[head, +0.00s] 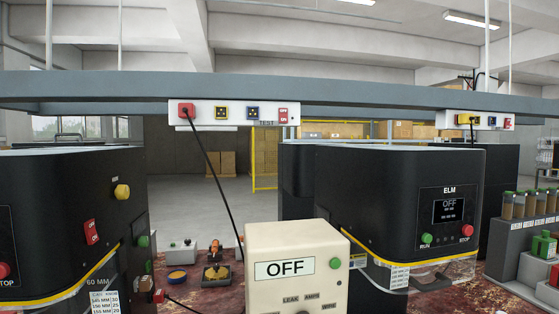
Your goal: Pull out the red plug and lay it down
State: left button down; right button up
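The red plug (186,111) sits in the left end of a white socket strip (207,121) fixed to a grey overhead beam. A black cord (212,168) runs from it down and to the right, behind the cream box marked OFF. Neither of my grippers shows.
A cream box (293,250) marked OFF stands in front on a reddish-brown worktop. Black machines (60,210) stand at left and at right, the latter marked ELM (400,190). A second socket strip (472,120) is at right. A small red piece (159,297) with a cord is at lower left.

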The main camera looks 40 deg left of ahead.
aim_at(183, 107)
jog(key=u, duration=2)
jog(key=j+z, duration=0.1)
jog(key=j, duration=0.3)
